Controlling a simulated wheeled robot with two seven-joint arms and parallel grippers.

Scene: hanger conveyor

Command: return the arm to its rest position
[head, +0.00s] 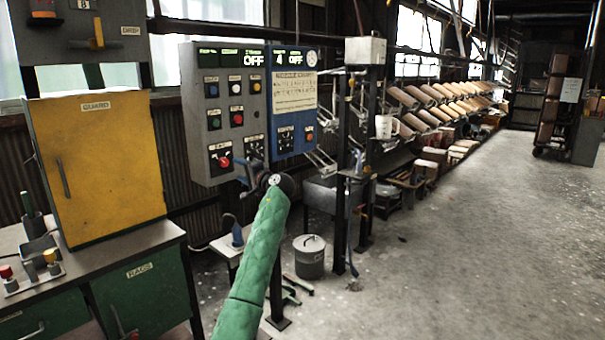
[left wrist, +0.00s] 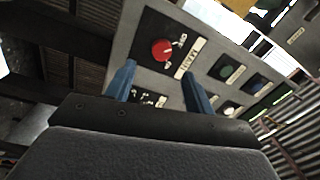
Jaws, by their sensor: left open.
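My left arm, in a green sleeve, reaches up from the bottom of the head view. Its gripper (head: 252,170) is in front of the lower right part of the grey control panel (head: 195,130). In the left wrist view the two blue fingers of the left gripper (left wrist: 158,68) are spread apart with nothing held between them. A red rotary knob (left wrist: 163,50) on the panel shows beyond the gap between the fingertips. I cannot tell the exact distance to it. The same red knob (head: 224,162) is left of the gripper in the head view. My right gripper is not in view.
A blue panel (head: 292,115) adjoins the grey one. A bench with a yellow guard box (head: 98,155) and green drawers (head: 140,295) stands at left. A lidded grey bin (head: 309,262) is on the floor near the arm. The floor at right (head: 460,260) is clear.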

